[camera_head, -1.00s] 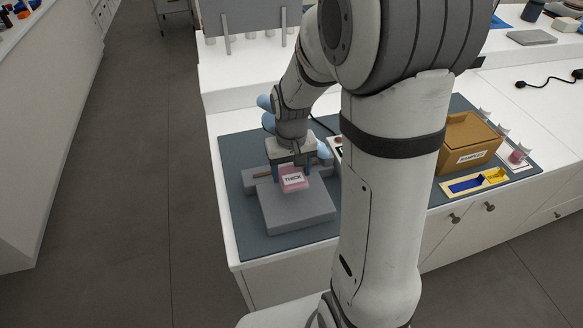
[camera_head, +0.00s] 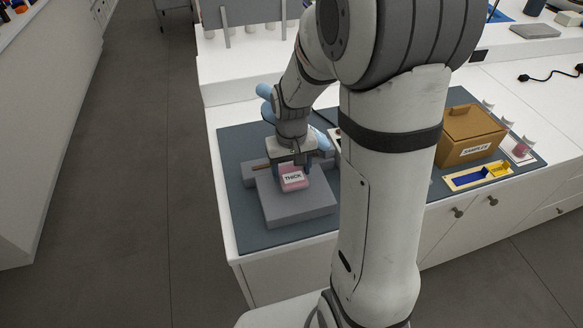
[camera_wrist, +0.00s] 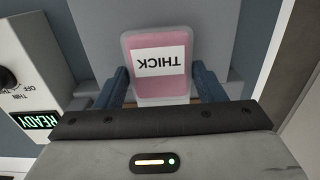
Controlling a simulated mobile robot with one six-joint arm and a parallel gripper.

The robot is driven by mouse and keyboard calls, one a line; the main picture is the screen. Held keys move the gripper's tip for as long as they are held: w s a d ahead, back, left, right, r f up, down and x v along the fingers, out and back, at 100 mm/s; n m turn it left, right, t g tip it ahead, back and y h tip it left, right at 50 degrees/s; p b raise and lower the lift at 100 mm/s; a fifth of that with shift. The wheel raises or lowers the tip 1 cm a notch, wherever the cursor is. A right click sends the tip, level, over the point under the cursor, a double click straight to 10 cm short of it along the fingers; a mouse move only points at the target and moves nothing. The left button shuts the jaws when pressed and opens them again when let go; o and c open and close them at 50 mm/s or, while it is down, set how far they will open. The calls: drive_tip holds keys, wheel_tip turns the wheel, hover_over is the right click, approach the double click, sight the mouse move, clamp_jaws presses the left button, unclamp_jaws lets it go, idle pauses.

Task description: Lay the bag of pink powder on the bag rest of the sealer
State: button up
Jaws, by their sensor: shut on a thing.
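The bag of pink powder (camera_head: 292,183) has a white label reading THICK. My gripper (camera_head: 293,170) points down and is shut on the bag, which also shows between the blue fingers in the wrist view (camera_wrist: 158,88). The bag is at the grey bag rest (camera_head: 298,208) of the sealer, over the rest's rear part. I cannot tell whether it touches the surface. The sealer's panel (camera_wrist: 22,85) shows at the left of the wrist view, with a black knob marked OFF, THIN and a green READY display. My arm hides part of the sealer in the head view.
A brown box labelled SAMPLES (camera_head: 470,138) stands at the right on the dark mat (camera_head: 240,150). The mat's front left is clear.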

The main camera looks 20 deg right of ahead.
sight(291, 172)
drive_tip(key=shift+f+b, duration=0.65)
drive_tip(key=shift+f, duration=0.15)
drive_tip(key=o, duration=1.1)
drive_tip(key=shift+c, duration=0.2)
drive_tip(key=shift+r, duration=0.1)
drive_tip(key=shift+r+p, duration=2.15)
drive_tip(key=shift+r, duration=0.8)
